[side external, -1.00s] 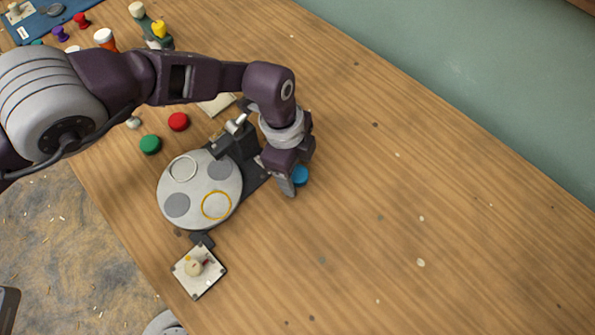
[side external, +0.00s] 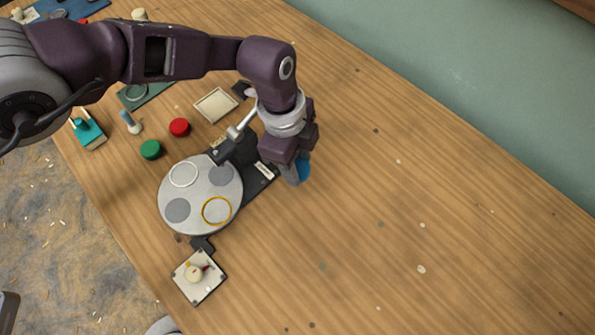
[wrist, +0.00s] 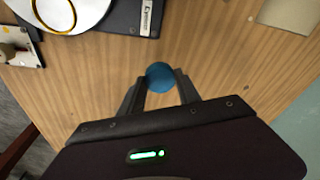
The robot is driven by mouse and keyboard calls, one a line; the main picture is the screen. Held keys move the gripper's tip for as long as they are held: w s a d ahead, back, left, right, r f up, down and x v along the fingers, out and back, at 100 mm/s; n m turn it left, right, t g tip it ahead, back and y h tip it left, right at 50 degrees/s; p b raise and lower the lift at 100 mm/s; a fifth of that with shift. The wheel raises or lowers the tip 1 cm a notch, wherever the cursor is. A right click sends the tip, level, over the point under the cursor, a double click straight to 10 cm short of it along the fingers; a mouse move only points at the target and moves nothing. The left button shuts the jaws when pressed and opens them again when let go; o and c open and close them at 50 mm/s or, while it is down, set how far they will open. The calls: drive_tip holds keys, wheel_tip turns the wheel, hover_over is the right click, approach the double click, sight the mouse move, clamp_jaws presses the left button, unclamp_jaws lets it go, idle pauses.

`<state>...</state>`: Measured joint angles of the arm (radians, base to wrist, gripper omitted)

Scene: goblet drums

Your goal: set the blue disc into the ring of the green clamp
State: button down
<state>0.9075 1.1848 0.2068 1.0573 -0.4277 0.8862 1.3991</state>
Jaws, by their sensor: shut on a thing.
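The blue disc (side external: 304,168) is between the fingertips of my gripper (side external: 294,178), to the right of the round grey plate. The wrist view shows the blue disc (wrist: 160,76) gripped between the two fingers of my gripper (wrist: 160,84). I cannot tell exactly how high the disc is above the table. A dark green piece (side external: 155,97) with a ring on it lies at the upper left, partly hidden by my arm. I cannot tell for sure whether it is the green clamp.
The round grey plate (side external: 205,190) carries a white ring, a yellow ring and grey spots. A red disc (side external: 179,127), a green disc (side external: 151,149), a teal block (side external: 90,132) and a pale tray (side external: 216,105) lie near it. The table's right side is mostly clear.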

wheel_tip(320, 180, up, 5)
drive_tip(key=shift+f, duration=0.1)
wheel_tip(320, 180, up, 12)
drive_tip(key=w+a+n+t, duration=0.1)
drive_tip(key=w+a+n, duration=0.7)
drive_tip(key=w+a, duration=1.1)
drive_tip(key=w+a+n+t, duration=0.1)
drive_tip(key=w+a+n, duration=0.2)
drive_tip(key=a, duration=0.8)
drive_tip(key=w+a+n, duration=0.3)
drive_tip(key=a, duration=0.9)
drive_tip(key=f, duration=2.1)
drive_tip(key=shift+s+d, duration=0.1)
drive_tip(key=shift+d, duration=0.2)
